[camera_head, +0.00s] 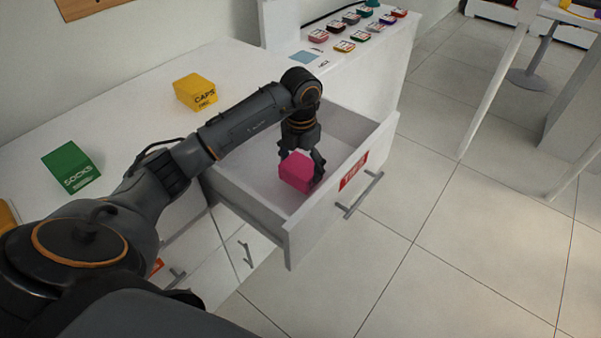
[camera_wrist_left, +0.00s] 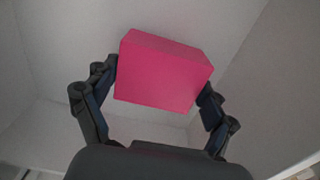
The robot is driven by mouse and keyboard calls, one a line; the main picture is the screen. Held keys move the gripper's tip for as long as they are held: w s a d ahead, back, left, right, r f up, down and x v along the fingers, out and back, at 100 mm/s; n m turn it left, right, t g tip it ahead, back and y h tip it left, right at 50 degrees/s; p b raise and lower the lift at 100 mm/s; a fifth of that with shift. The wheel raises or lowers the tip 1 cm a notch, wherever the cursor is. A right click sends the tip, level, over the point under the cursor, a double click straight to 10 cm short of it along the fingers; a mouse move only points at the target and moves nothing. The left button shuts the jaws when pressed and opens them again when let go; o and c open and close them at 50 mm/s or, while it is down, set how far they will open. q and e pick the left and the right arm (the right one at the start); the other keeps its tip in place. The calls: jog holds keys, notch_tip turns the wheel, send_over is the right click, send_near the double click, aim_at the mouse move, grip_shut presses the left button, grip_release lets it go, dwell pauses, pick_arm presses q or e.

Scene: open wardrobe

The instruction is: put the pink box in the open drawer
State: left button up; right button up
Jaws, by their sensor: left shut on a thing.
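The pink box (camera_head: 297,172) is held by my left gripper (camera_head: 302,160) over the open drawer (camera_head: 270,199), within its outline in the head view. The drawer is pulled out from the white cabinet and has a red label and a bar handle on its front. In the left wrist view the pink box (camera_wrist_left: 162,72) sits tilted between the two fingers of my left gripper (camera_wrist_left: 160,88), with pale drawer walls around it. I cannot tell whether the box touches the drawer floor. My right gripper is not in view.
A yellow caps box (camera_head: 196,92) and a green socks box (camera_head: 71,167) stand on the white cabinet top (camera_head: 130,110). Several small coloured items (camera_head: 345,46) lie on a further white surface at the back.

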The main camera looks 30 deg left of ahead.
aim_at(301, 165)
pick_arm(q)
jog(key=shift+f, duration=1.25)
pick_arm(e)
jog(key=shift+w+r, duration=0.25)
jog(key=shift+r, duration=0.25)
pick_arm(q)
jog(key=shift+f, duration=0.15)
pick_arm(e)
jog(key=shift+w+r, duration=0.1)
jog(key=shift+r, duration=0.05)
pick_arm(q)
jog(key=o, duration=1.1)
jog(key=shift+c, duration=0.2)
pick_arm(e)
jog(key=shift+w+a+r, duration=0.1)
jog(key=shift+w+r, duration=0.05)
pick_arm(q)
notch_tip(301, 165, up, 12)
jog(key=shift+r+p, duration=0.2)
jog(key=shift+p, duration=0.45)
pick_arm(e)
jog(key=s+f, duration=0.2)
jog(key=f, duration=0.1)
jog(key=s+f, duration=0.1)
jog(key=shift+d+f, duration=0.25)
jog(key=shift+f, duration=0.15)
